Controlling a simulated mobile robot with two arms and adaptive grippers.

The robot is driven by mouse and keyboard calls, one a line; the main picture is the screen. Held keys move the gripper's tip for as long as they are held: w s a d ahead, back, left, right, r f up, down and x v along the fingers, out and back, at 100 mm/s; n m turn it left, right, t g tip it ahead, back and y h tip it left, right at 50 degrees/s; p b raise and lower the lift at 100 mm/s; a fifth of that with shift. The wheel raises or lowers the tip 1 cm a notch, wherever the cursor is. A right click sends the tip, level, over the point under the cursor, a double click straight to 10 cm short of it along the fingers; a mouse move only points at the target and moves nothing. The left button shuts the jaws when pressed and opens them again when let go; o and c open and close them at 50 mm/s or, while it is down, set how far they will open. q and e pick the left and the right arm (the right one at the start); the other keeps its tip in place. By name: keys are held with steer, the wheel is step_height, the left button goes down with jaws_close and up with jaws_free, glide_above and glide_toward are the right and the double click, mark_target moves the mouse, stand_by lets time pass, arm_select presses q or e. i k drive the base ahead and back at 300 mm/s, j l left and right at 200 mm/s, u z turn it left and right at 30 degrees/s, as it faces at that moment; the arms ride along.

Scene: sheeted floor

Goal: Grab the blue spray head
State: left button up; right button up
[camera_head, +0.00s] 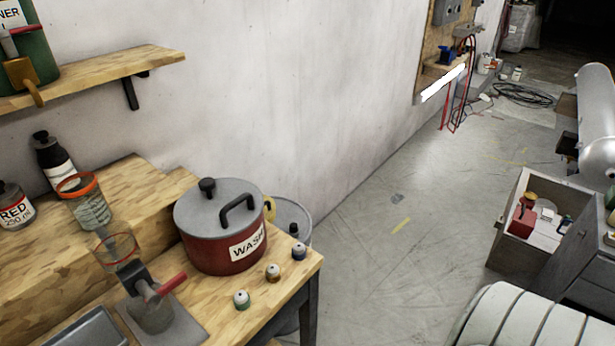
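A small spray head with a dark blue band and a pale top (299,251) stands at the right edge of the wooden workbench (262,322), just right of the red pot. Two similar small spray heads stand nearby in a diagonal row towards the front: an orange-brown one (272,272) and a green one (241,299). Neither of my grippers is in view. Nothing is touching the blue spray head.
A dark red pot labelled WASH (222,250) with a grey lid stands behind the spray heads. A clear cup device with a red handle (150,308) stands left of them. A grey bucket (290,218) is behind the bench. Open floor (390,240) lies to the right.

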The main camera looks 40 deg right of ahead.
mark_target(299, 251)
steer(key=k+z, duration=0.1)
steer(key=z, duration=1.05)
